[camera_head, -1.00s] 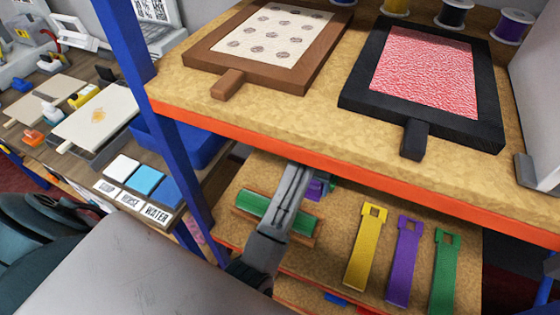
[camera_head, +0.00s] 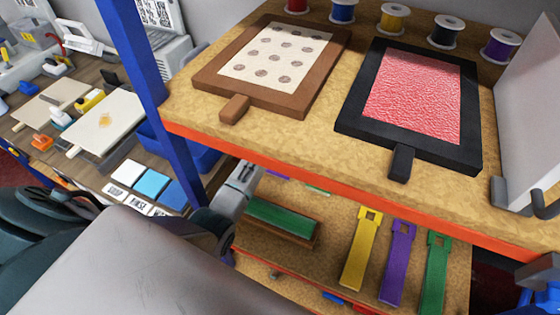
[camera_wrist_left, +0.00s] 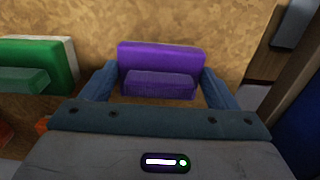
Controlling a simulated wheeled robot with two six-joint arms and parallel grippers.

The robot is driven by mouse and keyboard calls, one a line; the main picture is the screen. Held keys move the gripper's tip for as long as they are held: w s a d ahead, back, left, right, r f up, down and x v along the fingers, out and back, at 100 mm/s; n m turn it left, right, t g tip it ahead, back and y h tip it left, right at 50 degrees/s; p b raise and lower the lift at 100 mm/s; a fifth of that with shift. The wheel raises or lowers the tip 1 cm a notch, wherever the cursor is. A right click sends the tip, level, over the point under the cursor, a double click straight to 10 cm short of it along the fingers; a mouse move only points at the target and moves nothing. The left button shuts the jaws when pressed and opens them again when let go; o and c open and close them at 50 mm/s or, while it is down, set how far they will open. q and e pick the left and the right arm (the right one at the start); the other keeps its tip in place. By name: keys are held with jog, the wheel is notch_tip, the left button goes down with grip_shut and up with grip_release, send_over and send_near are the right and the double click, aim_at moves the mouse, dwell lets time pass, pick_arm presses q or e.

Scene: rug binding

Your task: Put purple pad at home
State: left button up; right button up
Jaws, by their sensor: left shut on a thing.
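The purple pad (camera_wrist_left: 160,70) is between the two fingers of my left gripper (camera_wrist_left: 160,88) in the left wrist view. The gripper is shut on it, and a tan board surface lies behind it. My right gripper is not in view.
A green pad (camera_head: 283,217) sits in a brown holder (camera_head: 270,234) on the lower shelf; it also shows in the left wrist view (camera_wrist_left: 40,62). Yellow (camera_head: 360,250), purple (camera_head: 397,262) and green (camera_head: 434,275) straps lie to its right. The upper shelf's orange edge (camera_head: 330,190) overhangs them.

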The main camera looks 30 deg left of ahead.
aim_at(280, 163)
pick_arm(q)
jog(key=shift+f, duration=0.2)
jog(key=o, duration=0.8)
jog(key=shift+r, duration=0.15)
notch_tip(280, 163, up, 9)
jog(key=b, duration=0.4)
jog(key=shift+r, duration=0.2)
jog(key=shift+r+p, duration=0.8)
jog(key=shift+p, duration=0.05)
jog(key=shift+r, duration=0.4)
